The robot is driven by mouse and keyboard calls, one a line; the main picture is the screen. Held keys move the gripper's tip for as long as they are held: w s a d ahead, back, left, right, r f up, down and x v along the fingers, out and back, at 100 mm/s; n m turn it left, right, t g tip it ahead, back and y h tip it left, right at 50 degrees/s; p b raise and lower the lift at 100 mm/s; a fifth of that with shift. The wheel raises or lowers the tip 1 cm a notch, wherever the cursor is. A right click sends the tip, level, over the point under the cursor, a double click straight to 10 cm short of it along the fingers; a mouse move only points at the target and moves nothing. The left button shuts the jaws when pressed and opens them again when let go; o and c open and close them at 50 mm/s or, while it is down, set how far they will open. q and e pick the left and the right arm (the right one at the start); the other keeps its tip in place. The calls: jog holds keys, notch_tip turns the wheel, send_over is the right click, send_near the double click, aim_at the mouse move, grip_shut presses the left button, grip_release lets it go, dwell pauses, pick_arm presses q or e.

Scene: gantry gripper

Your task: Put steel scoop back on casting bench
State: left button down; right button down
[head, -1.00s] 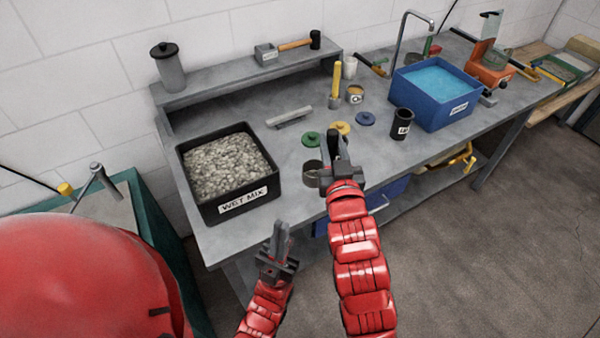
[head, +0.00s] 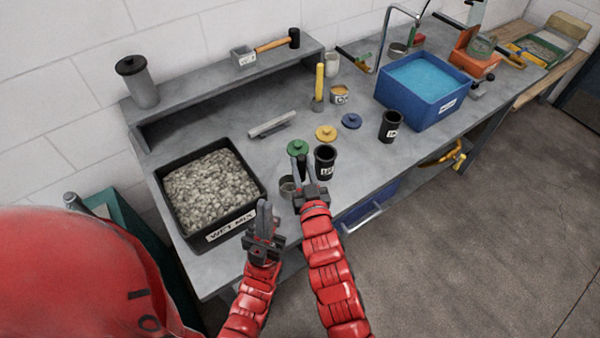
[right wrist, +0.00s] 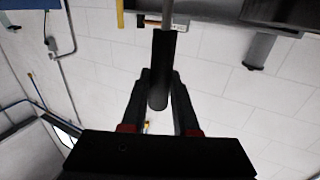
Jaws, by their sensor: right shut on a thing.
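My right gripper (head: 300,170) is shut on the black round handle of the steel scoop (right wrist: 163,75), which lies between its fingers in the right wrist view. A thin metal rod runs from the handle to the top edge there; the scoop's far end is outside that view. In the head view a small round metal bowl, which looks like the scoop's, shows just left of this gripper, over the bench's front edge. The grey casting bench (head: 225,125) spans the view. My left gripper (head: 265,212) is by the tray's front right corner; its fingers look close together, their gap unclear.
The black WET MIX tray (head: 255,213) is at left. A black labelled cup (head: 325,160) stands close to my right gripper, with green (head: 297,147), yellow (head: 326,133) and blue (head: 351,121) lids behind. A blue water tub (head: 425,105) and another black cup (head: 390,127) are farther right.

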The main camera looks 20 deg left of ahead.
aim_at(302, 179)
notch_tip(302, 179, down, 4)
jog(key=shift+r+p, duration=0.1)
jog(key=shift+p, duration=0.5)
jog(key=shift+f, duration=0.2)
jog(key=c, duration=0.7)
grip_release()
